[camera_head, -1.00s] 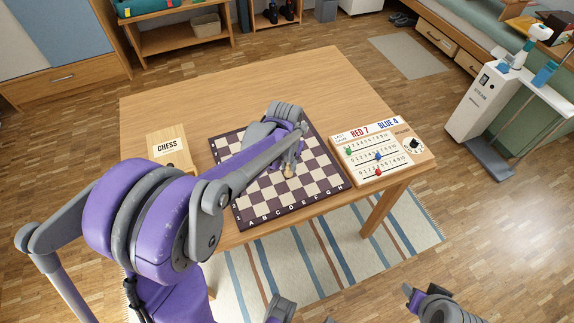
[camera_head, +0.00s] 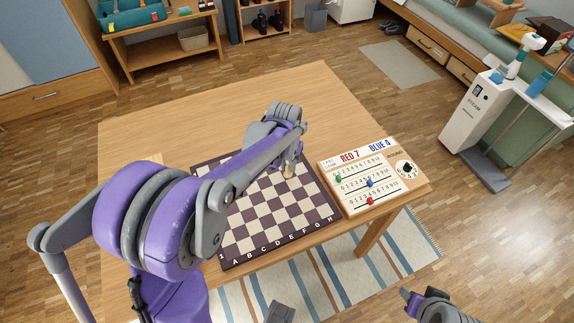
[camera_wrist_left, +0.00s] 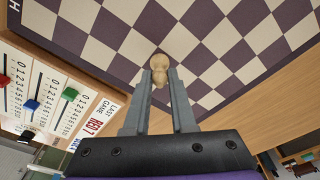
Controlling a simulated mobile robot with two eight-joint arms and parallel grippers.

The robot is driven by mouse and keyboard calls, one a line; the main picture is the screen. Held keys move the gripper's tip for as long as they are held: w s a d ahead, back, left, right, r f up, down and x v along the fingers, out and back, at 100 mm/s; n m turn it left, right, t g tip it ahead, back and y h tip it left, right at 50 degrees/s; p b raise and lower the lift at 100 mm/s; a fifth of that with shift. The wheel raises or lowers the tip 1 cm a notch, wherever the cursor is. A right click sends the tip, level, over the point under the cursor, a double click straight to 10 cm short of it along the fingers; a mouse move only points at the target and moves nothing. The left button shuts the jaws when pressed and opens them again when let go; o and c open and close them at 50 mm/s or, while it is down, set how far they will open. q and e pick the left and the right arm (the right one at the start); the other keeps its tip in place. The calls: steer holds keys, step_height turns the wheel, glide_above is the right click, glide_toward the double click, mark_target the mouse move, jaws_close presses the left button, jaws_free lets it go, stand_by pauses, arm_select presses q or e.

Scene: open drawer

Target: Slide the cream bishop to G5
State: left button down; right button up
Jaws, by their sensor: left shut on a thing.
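In the left wrist view the bishop's rounded top (camera_wrist_left: 160,64) shows between the fingertips. My left gripper (camera_head: 289,165) is shut on the bishop from above; it also shows in the left wrist view (camera_wrist_left: 160,78) with a grey finger on each side. My left arm hides the board's left and far parts.
A wooden score board (camera_head: 378,203) with coloured sliders and a dial stands close to the board's right edge. The wooden table (camera_head: 315,85) is clear behind the board. No other chess pieces show on the visible squares.

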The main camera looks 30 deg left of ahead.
mark_target(287, 166)
arm_select(q)
steer(key=shift+w, duration=0.35)
arm_select(e)
steer(key=shift+w+a, duration=0.1)
steer(key=shift+w, duration=0.15)
arm_select(q)
steer(key=c, duration=0.7)
jaws_free()
steer(key=shift+o, duration=0.2)
steer(key=shift+r, duration=0.15)
step_height(287, 166, up, 10)
steer(key=s+p, duration=0.1)
steer(key=shift+s+r, duration=0.2)
steer(key=shift+r, duration=0.05)
arm_select(e)
steer(key=shift+w+r, duration=0.1)
steer(key=shift+r, duration=0.5)
